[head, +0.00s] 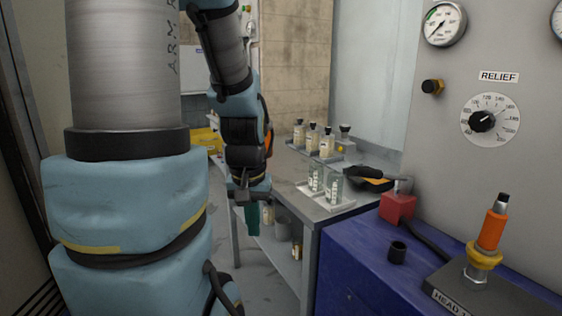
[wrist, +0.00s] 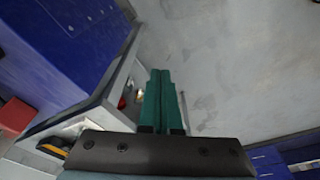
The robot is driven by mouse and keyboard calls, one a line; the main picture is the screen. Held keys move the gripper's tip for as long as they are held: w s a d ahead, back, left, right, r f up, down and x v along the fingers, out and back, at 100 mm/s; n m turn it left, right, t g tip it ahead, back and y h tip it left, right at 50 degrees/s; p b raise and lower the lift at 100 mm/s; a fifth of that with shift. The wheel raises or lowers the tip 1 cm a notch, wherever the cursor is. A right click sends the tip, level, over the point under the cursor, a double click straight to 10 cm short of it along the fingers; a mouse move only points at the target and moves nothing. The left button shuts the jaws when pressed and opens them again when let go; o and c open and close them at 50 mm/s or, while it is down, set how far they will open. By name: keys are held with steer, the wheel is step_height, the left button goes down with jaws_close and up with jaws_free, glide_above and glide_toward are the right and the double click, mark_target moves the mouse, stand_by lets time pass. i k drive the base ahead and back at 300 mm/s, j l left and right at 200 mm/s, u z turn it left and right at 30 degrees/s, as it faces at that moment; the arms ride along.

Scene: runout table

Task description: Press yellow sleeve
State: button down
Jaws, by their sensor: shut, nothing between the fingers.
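The yellow sleeve (head: 484,256) is a flared collar around a metal stem, below an orange grip (head: 492,230) with a black tip. The stem stands upright on a dark base plate (head: 500,297) with lettering that begins "HEAD", at the lower right of the head view. My gripper (head: 252,228) points down left of the blue bench, far to the left of the sleeve, and touches nothing that I can see. Its teal fingers (wrist: 159,80) lie together and empty above the floor in the wrist view. The sleeve is not in the wrist view.
The blue bench (head: 350,255) carries a red block (head: 397,207) with a black lever and a small black cup (head: 397,251). A grey table (head: 293,190) with glass vials and bottles stands behind my gripper. The grey panel (head: 490,150) with a dial rises behind the sleeve.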

mark_target(484, 262)
steer(key=z, duration=0.95)
steer(key=j+u, duration=0.2)
steer(key=u, duration=0.15)
